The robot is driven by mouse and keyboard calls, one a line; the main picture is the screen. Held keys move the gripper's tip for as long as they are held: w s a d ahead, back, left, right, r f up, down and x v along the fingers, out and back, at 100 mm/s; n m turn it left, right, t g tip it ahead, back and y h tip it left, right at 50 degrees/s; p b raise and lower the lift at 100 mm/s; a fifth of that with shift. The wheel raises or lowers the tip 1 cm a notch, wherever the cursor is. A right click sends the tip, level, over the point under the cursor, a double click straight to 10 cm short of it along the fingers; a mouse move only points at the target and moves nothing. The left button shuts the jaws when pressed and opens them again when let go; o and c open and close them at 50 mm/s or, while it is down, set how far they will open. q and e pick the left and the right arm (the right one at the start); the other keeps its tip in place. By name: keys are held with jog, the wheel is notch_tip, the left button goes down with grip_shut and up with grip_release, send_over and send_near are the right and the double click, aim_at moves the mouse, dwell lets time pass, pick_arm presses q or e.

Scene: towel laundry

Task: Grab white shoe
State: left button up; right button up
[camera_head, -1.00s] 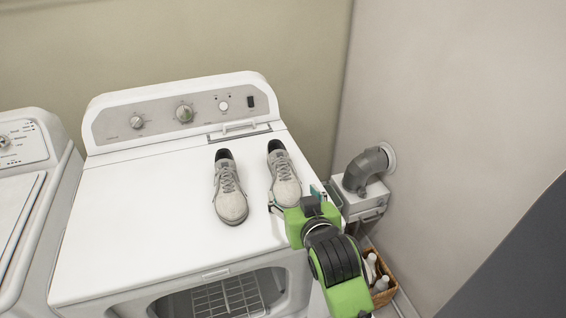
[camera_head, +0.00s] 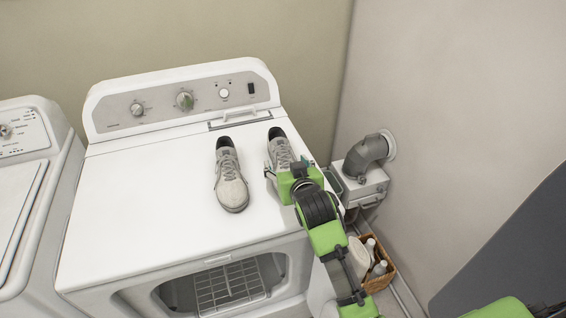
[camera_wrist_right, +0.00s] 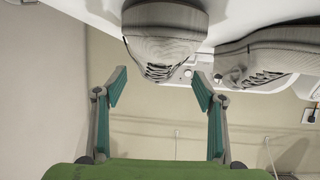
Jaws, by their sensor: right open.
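Two whitish-grey laced shoes lie side by side on top of the white dryer: the left shoe (camera_head: 231,178) and the right shoe (camera_head: 281,148). My right gripper (camera_head: 287,165) is at the toe end of the right shoe and hides its front. In the right wrist view, my right gripper (camera_wrist_right: 159,80) is open and empty. The right shoe's toe (camera_wrist_right: 165,35) is just beyond and between the fingertips, and I see no contact. The left shoe (camera_wrist_right: 265,50) lies beside it at the right of that view. My left gripper is not in view.
The dryer (camera_head: 140,215) has a control panel (camera_head: 180,100) behind the shoes. Another white machine (camera_head: 25,190) stands at the left. A grey duct pipe (camera_head: 368,150) and a basket with bottles (camera_head: 378,270) are at the right. The dryer top left of the shoes is clear.

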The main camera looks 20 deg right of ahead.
aim_at(285, 160)
jog(key=shift+x, duration=1.9)
jog(key=shift+d, duration=0.1)
jog(key=c, duration=1.6)
jog(key=shift+r+p, duration=0.2)
jog(key=shift+p, duration=0.1)
